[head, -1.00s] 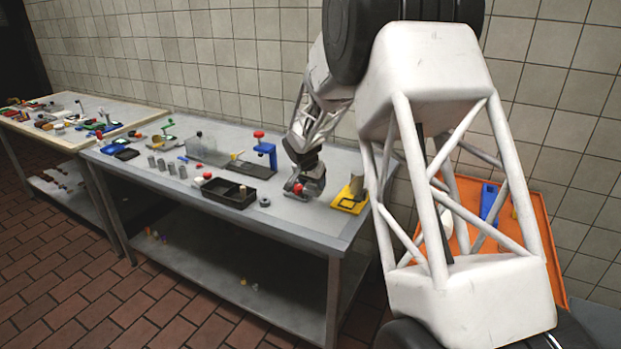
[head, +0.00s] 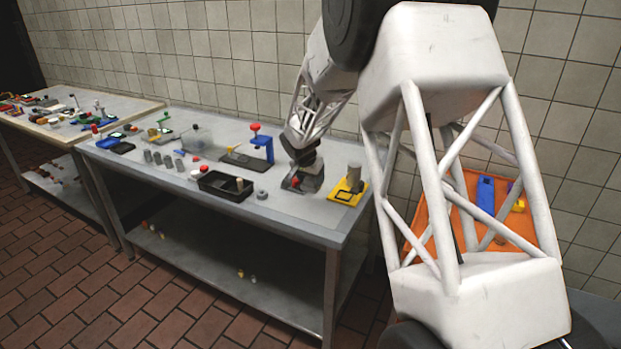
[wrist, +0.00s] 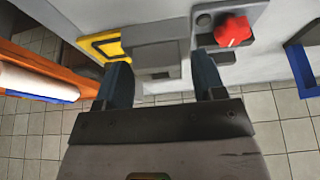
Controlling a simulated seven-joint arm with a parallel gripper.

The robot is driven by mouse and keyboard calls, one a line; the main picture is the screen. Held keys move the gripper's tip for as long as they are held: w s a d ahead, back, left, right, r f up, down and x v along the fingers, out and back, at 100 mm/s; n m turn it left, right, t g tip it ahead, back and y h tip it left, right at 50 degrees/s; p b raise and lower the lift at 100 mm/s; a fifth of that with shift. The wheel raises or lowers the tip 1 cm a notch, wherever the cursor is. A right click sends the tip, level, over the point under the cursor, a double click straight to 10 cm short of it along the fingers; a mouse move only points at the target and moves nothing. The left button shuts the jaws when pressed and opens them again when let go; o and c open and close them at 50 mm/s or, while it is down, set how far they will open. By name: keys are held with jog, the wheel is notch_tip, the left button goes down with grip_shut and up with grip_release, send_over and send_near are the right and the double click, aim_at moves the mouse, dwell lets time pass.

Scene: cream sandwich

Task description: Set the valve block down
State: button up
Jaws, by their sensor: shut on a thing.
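The valve block (head: 312,183) is a grey piece with a red knob at its left end. In the head view it is under my gripper (head: 303,172), low over the grey table or on it; I cannot tell which. In the wrist view my gripper (wrist: 163,84) has its two dark fingers on either side of the block's grey raised part (wrist: 158,58). The red knob (wrist: 235,30) stands to the right of the fingers. The fingers and the wrist hide part of the block and its underside.
A yellow fixture (head: 345,198) with a grey post is close to the right of the block. A black tray (head: 224,188), a grey ring (head: 262,195) and a blue stand (head: 262,147) are to the left. An orange tray (head: 418,235) is behind my arm.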

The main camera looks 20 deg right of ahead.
jog(key=shift+s+a, duration=0.3)
jog(key=shift+s, duration=0.5)
jog(key=s+a, duration=0.2)
jog(key=s, duration=0.7)
jog(key=s+a+f, duration=0.1)
jog(key=s+a, duration=0.2)
jog(key=s, duration=0.5)
jog(key=shift+s, duration=0.4)
jog(key=shift+w+d+f, duration=0.2)
jog(key=shift+w+f, duration=0.05)
jog(key=shift+w, duration=2.4)
jog(key=shift+w+d+f, duration=0.2)
jog(key=shift+w+f, duration=0.1)
jog(key=shift+w, duration=2.4)
jog(key=shift+w+d+f, duration=0.2)
jog(key=shift+w+f, duration=0.05)
jog(key=shift+w, duration=2.4)
jog(key=shift+f, duration=1.75)
jog(key=shift+f, duration=0.1)
